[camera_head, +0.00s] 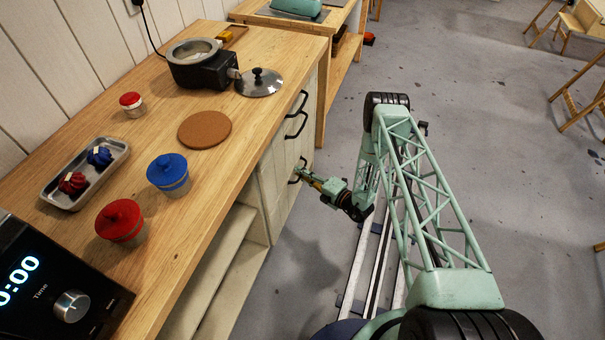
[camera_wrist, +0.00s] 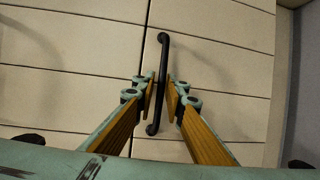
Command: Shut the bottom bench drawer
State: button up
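The bench (camera_head: 215,205) has a pale panelled front with several black bar handles on its right side. My gripper (camera_head: 302,174) is at the lowest handle I can see, low on that front. In the wrist view this black handle (camera_wrist: 163,60) runs nearly upright across pale boards (camera_wrist: 220,70). My gripper's two wood-faced fingers (camera_wrist: 161,92) flank the handle, one on each side, with narrow gaps visible, so it is open only a little. I cannot tell how far the bottom drawer stands out from the bench.
A burner with a pot (camera_head: 200,66), a glass lid (camera_head: 259,82), a cork mat (camera_head: 205,129), red and blue jars and a metal tray (camera_head: 62,196) stand on the bench top. Open shelves (camera_head: 222,262) lie left of the drawers.

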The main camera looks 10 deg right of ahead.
jog(key=shift+o, duration=1)
jog(key=shift+s+d, duration=0.1)
jog(key=shift+s, duration=0.05)
jog(key=v, duration=1.1)
jog(key=shift+s+d, duration=0.2)
jog(key=shift+s, duration=0.05)
